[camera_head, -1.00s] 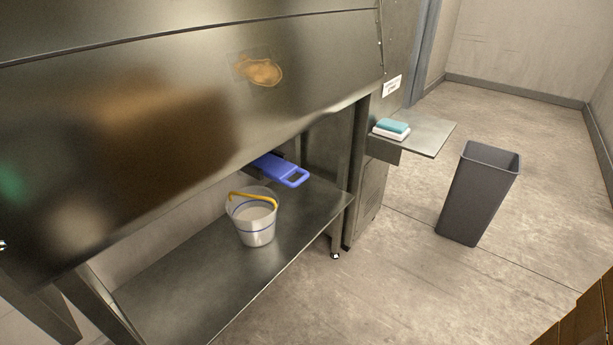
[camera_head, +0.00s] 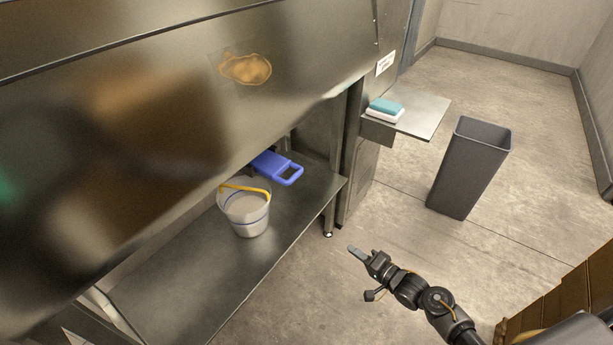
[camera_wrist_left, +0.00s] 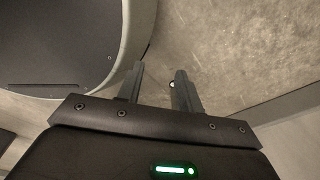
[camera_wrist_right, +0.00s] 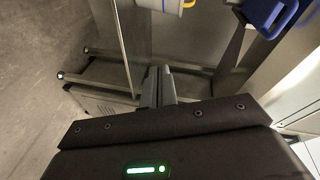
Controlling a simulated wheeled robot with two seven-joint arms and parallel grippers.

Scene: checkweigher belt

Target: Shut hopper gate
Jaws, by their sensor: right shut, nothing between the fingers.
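The blue hopper gate (camera_head: 272,165) is a flat plate with a loop handle (camera_head: 290,174). It sticks out from under the large steel housing, above the lower shelf; its inner end is hidden. It also shows at the top right of the right wrist view (camera_wrist_right: 268,14). My right gripper (camera_head: 357,252) is shut and empty, in front of the shelf, to the right of and below the gate, well apart from it. In the right wrist view its fingers (camera_wrist_right: 158,84) are together. My left gripper (camera_wrist_left: 161,78) shows only in its wrist view, fingers apart, nothing between them, over the floor.
A white bucket (camera_head: 246,215) with a yellow handle stands on the steel shelf (camera_head: 190,290) near the gate. A side table (camera_head: 424,118) holds a teal-and-white block (camera_head: 385,109). A grey bin (camera_head: 467,170) stands at right. Cardboard boxes (camera_head: 570,305) are at lower right.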

